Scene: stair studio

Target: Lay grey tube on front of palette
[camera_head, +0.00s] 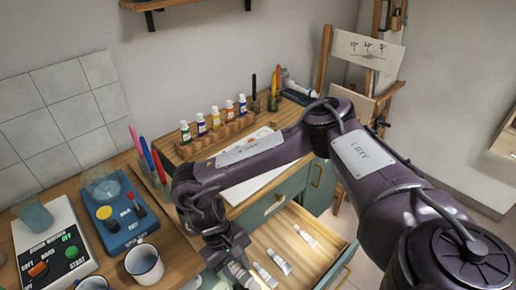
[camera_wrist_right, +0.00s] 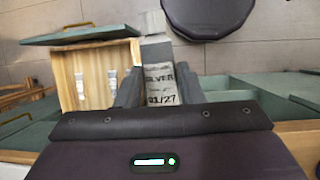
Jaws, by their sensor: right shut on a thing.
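My right gripper (camera_head: 236,264) is over the near side of the open drawer, pointing down. In the right wrist view, its dark fingers (camera_wrist_right: 160,88) are shut on a grey tube (camera_wrist_right: 160,82) with a pale label lettered "SILVER" and "21/27". The same tube shows only in part below the gripper in the head view (camera_head: 242,275). A white palette-like piece (camera_head: 262,133) with coloured marks lies on the desk behind my right arm, which hides part of it. My left gripper is not in view.
The open wooden drawer (camera_head: 318,256) holds other tubes (camera_head: 279,261). On the desk stand a rack of paint bottles (camera_head: 217,132) and jars of pens. A white sheet (camera_head: 246,190) lies under my arm. Mugs (camera_head: 145,264) and control boxes crowd the left table.

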